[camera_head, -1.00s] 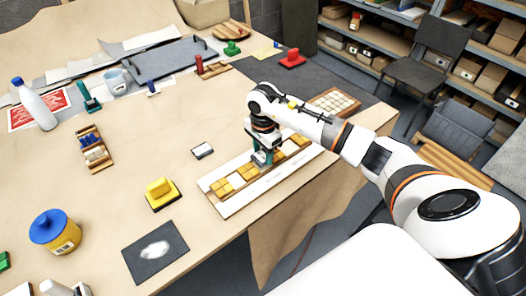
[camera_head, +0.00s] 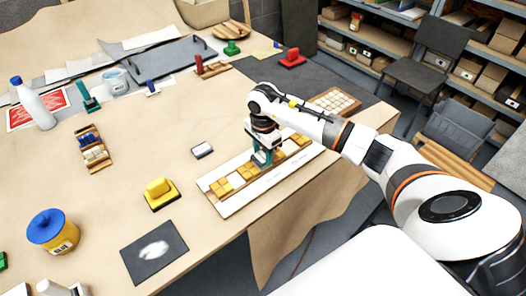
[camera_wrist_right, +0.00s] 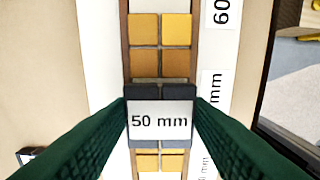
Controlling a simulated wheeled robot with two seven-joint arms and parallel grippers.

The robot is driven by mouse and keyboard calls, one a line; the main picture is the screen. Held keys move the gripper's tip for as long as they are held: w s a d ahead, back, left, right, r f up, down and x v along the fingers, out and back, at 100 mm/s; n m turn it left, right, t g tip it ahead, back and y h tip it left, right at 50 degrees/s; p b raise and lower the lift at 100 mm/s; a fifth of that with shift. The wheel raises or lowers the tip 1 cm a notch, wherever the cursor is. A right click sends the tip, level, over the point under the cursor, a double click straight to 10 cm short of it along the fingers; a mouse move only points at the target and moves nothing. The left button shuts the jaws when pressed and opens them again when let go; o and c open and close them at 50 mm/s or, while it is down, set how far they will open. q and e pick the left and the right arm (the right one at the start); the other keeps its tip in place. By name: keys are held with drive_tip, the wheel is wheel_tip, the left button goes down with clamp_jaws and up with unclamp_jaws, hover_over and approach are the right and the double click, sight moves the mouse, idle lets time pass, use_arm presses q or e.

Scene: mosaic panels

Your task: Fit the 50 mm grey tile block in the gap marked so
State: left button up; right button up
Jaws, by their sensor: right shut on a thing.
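My right gripper (camera_wrist_right: 161,118) is shut on the grey tile block (camera_wrist_right: 161,142), which carries a white label reading "50 mm". The block sits between its green fingers, over the channel of the mosaic panel (camera_head: 222,206). In the right wrist view, yellow and brown tiles (camera_wrist_right: 160,45) show above the block and yellow tiles (camera_wrist_right: 147,162) show below it. The block covers that part of the channel, and I cannot tell whether it is seated. My left gripper is not in view.
A marking "60" (camera_wrist_right: 221,11) and a partly hidden "mm" marking are beside the channel. A yellow-handled float (camera_head: 160,193) and a small white-topped block (camera_head: 203,150) lie left of the panel. A tray of pale tiles (camera_head: 335,102) lies beyond it.

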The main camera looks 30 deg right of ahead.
sight(263, 156)
drive_tip(key=shift+f+b, duration=0.8)
drive_tip(key=shift+f, duration=0.15)
drive_tip(key=o, duration=1.1)
drive_tip(key=shift+r, duration=0.1)
wheel_tip(263, 156, up, 12)
drive_tip(key=b, duration=0.3)
